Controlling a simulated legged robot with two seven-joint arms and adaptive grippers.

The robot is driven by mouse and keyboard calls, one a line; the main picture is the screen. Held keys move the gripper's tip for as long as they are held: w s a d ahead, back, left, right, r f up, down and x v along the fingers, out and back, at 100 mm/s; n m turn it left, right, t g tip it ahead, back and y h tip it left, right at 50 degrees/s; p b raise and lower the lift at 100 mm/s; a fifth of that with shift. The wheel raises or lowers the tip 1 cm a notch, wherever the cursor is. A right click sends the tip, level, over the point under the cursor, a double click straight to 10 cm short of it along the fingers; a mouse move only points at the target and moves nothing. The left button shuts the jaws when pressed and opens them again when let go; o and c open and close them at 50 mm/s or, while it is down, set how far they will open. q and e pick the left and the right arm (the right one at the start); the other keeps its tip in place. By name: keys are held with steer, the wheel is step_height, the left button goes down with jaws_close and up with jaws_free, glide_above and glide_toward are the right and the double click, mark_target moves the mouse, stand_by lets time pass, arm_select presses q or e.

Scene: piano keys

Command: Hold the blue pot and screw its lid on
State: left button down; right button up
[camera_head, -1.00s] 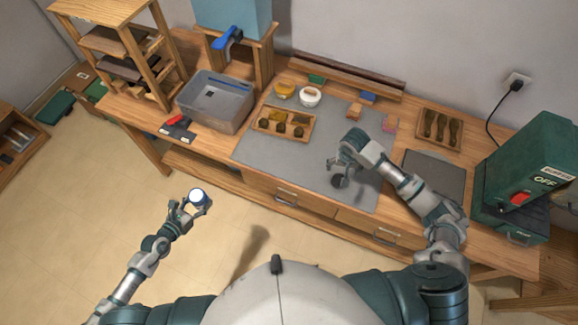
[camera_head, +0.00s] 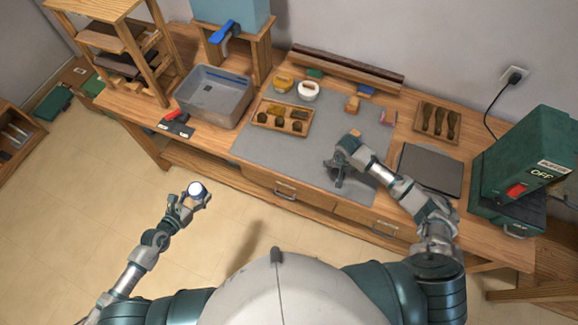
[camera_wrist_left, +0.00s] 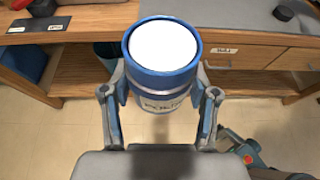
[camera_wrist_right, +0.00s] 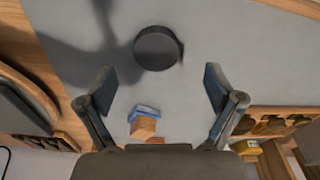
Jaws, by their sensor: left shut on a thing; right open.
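The blue pot (camera_wrist_left: 163,75), with a white top surface and a blue rim, is upright in my left gripper (camera_wrist_left: 161,100). That gripper is shut on its sides, in front of the bench; the pot also shows in the head view (camera_head: 196,188). A dark round lid (camera_wrist_right: 157,47) lies flat on the grey mat (camera_wrist_right: 200,20); it also shows in the left wrist view (camera_wrist_left: 283,13). My right gripper (camera_wrist_right: 160,90) is open and empty above the mat, with the lid beyond its fingertips in the right wrist view. In the head view this gripper (camera_head: 340,170) largely covers the lid.
A wooden tray (camera_head: 284,117) with several dark pieces, a white cup (camera_head: 308,91) and small blocks (camera_head: 352,104) stand on the mat. A grey bin (camera_head: 215,97) is at left. A green machine (camera_head: 528,165) stands at right. The mat's front left is clear.

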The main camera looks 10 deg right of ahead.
mark_target(338, 174)
steer(key=shift+w+d+f, duration=0.15)
steer(key=shift+f, duration=0.7)
steer(key=shift+w+d+f, duration=0.1)
steer(key=shift+w+f, duration=0.05)
steer(key=shift+f, duration=0.75)
steer(key=shift+w+d+f, duration=0.15)
steer(key=shift+f, duration=0.7)
steer(key=c, duration=1)
